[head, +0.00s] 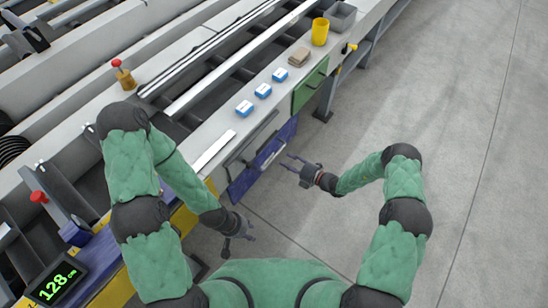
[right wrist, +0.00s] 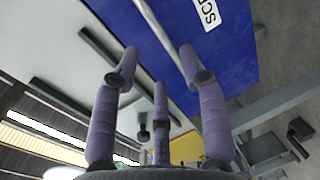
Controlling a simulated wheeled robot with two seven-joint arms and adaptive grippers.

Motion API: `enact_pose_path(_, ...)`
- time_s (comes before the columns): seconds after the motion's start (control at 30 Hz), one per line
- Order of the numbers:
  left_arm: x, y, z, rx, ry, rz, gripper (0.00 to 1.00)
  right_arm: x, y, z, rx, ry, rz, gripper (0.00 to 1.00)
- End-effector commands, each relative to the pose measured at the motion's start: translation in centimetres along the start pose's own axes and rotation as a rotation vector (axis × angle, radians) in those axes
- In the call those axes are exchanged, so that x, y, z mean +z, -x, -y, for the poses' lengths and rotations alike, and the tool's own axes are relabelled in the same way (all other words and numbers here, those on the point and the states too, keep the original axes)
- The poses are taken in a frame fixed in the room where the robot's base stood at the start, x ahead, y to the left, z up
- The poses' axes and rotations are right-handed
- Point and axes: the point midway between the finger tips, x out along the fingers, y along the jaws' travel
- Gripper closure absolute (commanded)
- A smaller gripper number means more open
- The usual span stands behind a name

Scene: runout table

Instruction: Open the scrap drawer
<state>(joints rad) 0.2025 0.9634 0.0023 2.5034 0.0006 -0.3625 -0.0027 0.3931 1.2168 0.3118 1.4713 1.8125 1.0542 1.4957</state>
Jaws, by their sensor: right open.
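The scrap drawer has a blue front (head: 244,182) on the near side of the runout table, and it appears closed. In the right wrist view the blue front (right wrist: 205,65) carries a white label with partly cut-off letters, and a pale bar handle (right wrist: 163,38) runs along it. My right gripper (head: 287,161) is open and empty just in front of the drawer. Its fingers (right wrist: 160,65) point at the front, with the handle between them in the picture; contact is not clear. My left gripper (head: 247,232) hangs low beside the table, its jaw state unclear.
A green front (head: 310,87) is further along the table. Several blue-and-white boxes (head: 263,91), a brown stack (head: 299,57), a yellow cup (head: 320,32) and a grey bin (head: 341,16) stand on the ledge. The floor (head: 450,130) to the right is clear.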

Motion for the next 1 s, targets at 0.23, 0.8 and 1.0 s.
enact_pose_path(0.23,-0.1,-1.7,0.6,0.000,0.000,0.000,0.60,-0.2,-4.7,0.3,-0.001,0.003,-0.006,0.57)
enact_pose_path(0.8,-0.1,-2.6,0.9,0.000,0.000,0.000,0.60,-0.1,-7.8,0.1,-0.002,0.002,-0.002,0.57)
enact_pose_path(1.0,-0.1,-2.6,0.9,0.000,0.000,0.000,0.60,-0.1,-7.8,0.1,-0.002,0.002,-0.002,0.93)
